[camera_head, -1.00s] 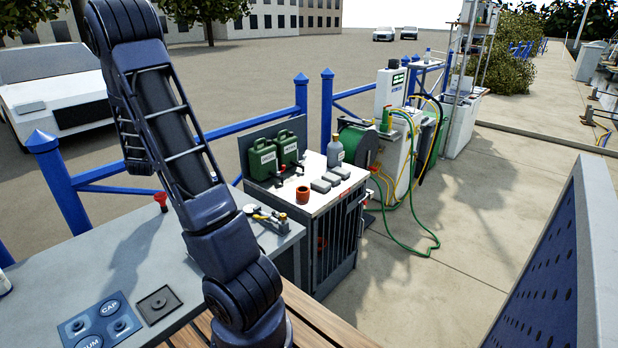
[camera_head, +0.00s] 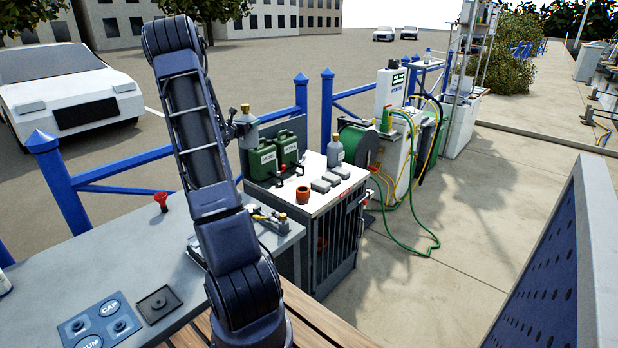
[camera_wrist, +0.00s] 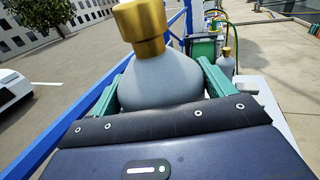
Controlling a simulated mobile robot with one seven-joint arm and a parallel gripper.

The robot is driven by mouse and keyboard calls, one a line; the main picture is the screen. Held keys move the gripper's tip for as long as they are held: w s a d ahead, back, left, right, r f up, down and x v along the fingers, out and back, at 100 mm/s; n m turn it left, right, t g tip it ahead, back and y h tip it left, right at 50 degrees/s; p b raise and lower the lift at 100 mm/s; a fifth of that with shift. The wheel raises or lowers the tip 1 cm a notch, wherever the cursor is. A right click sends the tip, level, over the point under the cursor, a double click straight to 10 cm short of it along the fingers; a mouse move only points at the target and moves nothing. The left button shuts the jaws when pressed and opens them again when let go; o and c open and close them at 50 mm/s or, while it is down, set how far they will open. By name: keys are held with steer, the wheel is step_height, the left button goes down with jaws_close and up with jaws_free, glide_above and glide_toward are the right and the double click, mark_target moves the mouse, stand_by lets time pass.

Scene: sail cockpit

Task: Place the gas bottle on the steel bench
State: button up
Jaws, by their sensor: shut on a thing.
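A grey gas bottle (camera_head: 246,133) with a brass top is held upright or nearly so, just right of my arm in the head view. It fills the middle of the wrist view (camera_wrist: 165,82). My gripper (camera_wrist: 162,90) is shut on it, with a teal finger on each side of its body. In the head view my arm mostly hides the gripper. The steel bench (camera_head: 140,255) is the grey-topped bench at lower left; the held bottle is apart from it, beyond its far right corner in the picture.
The bench holds a blue panel (camera_head: 100,320), a dark square plate (camera_head: 158,304), a red funnel-like piece (camera_head: 161,201) and brass fittings (camera_head: 280,222). A white-topped cage cabinet (camera_head: 330,205) carries green cans (camera_head: 262,160), an orange cup (camera_head: 302,195) and a similar grey bottle (camera_head: 335,152). Blue railing (camera_head: 115,172) runs behind.

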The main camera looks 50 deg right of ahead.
steer(key=s+d+m+g+h, duration=0.1)
steer(key=s+d+m+g, duration=0.4)
steer(key=s+d, duration=0.95)
step_height(320, 180, down, 25)
steer(key=w+d+n, duration=0.1)
steer(key=w, duration=0.1)
steer(key=shift+d+r+g, duration=0.15)
steer(key=shift+d+g, duration=0.15)
steer(key=shift+g, duration=0.1)
